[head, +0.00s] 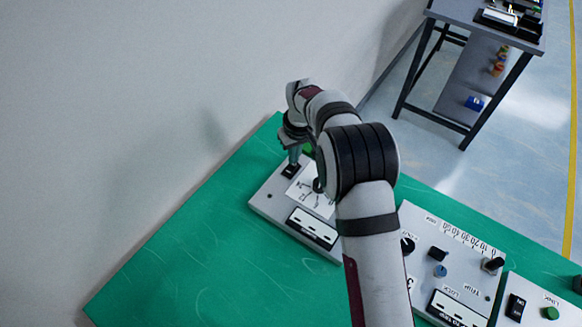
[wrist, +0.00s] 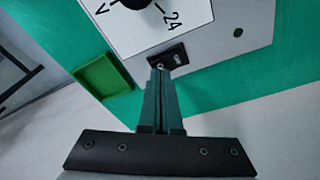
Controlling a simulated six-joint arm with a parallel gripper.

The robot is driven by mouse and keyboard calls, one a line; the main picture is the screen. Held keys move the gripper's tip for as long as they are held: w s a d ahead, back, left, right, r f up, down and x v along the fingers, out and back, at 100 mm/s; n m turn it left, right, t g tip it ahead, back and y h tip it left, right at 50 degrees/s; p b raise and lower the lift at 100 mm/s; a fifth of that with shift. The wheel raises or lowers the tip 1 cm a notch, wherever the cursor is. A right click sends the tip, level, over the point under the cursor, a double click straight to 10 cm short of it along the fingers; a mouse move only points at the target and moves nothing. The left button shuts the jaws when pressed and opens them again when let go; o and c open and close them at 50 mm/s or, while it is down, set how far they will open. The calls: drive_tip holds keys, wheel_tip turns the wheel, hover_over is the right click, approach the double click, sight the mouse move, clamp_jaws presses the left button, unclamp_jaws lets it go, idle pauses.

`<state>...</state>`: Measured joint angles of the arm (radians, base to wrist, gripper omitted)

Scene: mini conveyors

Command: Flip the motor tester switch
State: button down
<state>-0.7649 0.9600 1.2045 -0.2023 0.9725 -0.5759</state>
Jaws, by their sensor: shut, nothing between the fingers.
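The motor tester is a light grey panel with a white dial plate; its bare edge shows in the head view (head: 262,203) and its surface in the wrist view (wrist: 222,52). A small black switch (wrist: 178,57) with a white marking sits near the panel's edge, beside the dial; it also shows in the head view (head: 290,172). My gripper (wrist: 161,69) is shut and empty, its fingertips at the near left corner of the switch. I cannot tell if they touch it. In the head view my gripper (head: 292,160) points down at the switch. The fingertips hide part of the switch.
A green square tray-like piece (wrist: 105,75) lies beside the panel. The panel has a black dial knob (wrist: 134,3). A second panel (head: 418,222) with knobs and switches stands to the right on the green mat (head: 180,265). The mat's left part is clear, with a wall behind.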

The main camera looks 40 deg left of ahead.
drive_tip(key=shift+f, duration=0.45)
drive_tip(key=shift+r, duration=3.55)
